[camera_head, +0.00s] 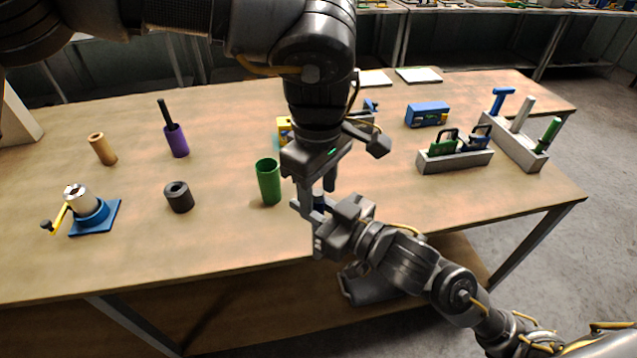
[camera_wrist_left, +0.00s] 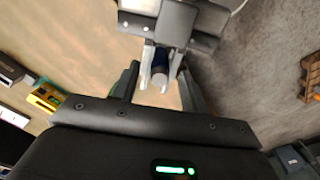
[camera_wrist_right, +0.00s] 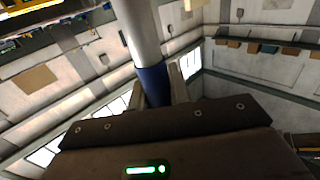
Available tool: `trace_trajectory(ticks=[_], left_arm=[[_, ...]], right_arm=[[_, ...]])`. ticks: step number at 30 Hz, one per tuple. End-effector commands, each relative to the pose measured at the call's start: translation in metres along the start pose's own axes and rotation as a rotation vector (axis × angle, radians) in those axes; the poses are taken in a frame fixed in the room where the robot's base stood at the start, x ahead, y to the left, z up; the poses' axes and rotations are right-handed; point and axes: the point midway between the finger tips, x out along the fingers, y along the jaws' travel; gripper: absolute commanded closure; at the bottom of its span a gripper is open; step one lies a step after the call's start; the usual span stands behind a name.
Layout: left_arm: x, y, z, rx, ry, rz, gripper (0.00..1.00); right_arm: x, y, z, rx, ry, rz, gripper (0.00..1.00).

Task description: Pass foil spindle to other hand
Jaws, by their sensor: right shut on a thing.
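The foil spindle (camera_wrist_right: 141,32) has a silver shaft and a blue section (camera_wrist_right: 153,84). In the right wrist view the blue section sits between my right gripper's fingers. My right gripper (camera_head: 311,206) is shut on it above the table's front edge. My left gripper (camera_head: 318,188) comes down from above, close to the right one. In the left wrist view its dark fingers (camera_wrist_left: 160,90) are spread either side of the blue part (camera_wrist_left: 159,61), apart from it.
A green cup (camera_head: 268,182) stands just left of the grippers. A black ring (camera_head: 179,197), purple holder (camera_head: 176,141), tan tube (camera_head: 102,149) and blue-based crank device (camera_head: 93,212) stand further left. Grey racks (camera_head: 455,161) with tools and a blue box (camera_head: 427,115) are right.

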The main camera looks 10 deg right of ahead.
Motion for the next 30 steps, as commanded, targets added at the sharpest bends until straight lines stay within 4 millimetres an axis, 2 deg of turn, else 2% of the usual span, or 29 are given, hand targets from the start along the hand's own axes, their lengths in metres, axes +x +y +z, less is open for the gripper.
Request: trace_trajectory(ticks=[1, 10, 11, 12, 18, 26, 29, 30], left_arm=[[0.000, 0.000, 0.000, 0.000, 0.000, 0.000, 0.61], [0.000, 0.000, 0.000, 0.000, 0.000, 0.000, 1.00], [0.000, 0.000, 0.000, 0.000, 0.000, 0.000, 1.00], [-0.001, 0.000, 0.000, 0.000, 0.000, 0.001, 1.00], [-0.001, 0.000, 0.000, 0.000, 0.000, 0.001, 1.00], [-0.001, 0.000, 0.000, 0.000, 0.000, 0.001, 1.00], [-0.001, 0.000, 0.000, 0.000, 0.000, 0.001, 1.00], [-0.001, 0.000, 0.000, 0.000, 0.000, 0.001, 1.00]], right_arm=[[0.000, 0.000, -0.001, 0.000, 0.001, 0.000, 1.00], [0.000, 0.000, -0.001, 0.000, 0.001, 0.000, 1.00], [0.000, 0.000, 0.000, 0.000, 0.001, 0.000, 1.00], [0.000, 0.000, -0.001, 0.000, 0.001, 0.000, 0.79], [0.000, 0.000, 0.000, 0.000, 0.001, 0.000, 0.55], [0.000, 0.000, 0.001, -0.002, -0.003, 0.001, 0.55], [0.001, 0.002, 0.013, -0.027, -0.025, 0.004, 0.55], [0.002, 0.002, 0.023, -0.047, -0.042, 0.006, 0.55]])
